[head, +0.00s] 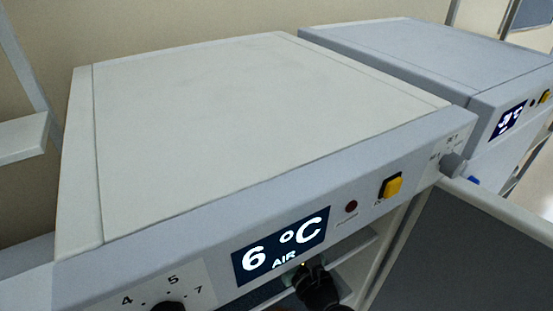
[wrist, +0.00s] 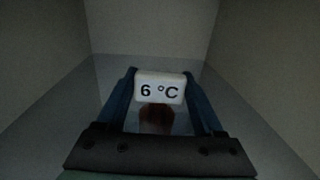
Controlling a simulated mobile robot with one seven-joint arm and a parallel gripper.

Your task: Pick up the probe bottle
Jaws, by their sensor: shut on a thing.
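The probe bottle (wrist: 157,118) shows in the wrist view as a dark reddish-brown body below a white block (wrist: 160,90) marked "6 °C". My gripper (wrist: 159,80) has its two blue fingers on either side of the white block, shut on the bottle. The lower part of the bottle is dim and partly hidden behind the dark gripper body. In the head view the bottle and fingers are hidden inside the refrigerator (head: 250,120); only a dark part of my arm shows at its opening, below the display.
The refrigerator's display (head: 281,246) reads "6 °C AIR". A yellow switch (head: 391,187) and a red lamp (head: 351,206) sit to its right. An open grey door (head: 480,250) stands at the right. A second refrigerator (head: 430,55) is behind it. Bare walls enclose the gripper closely.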

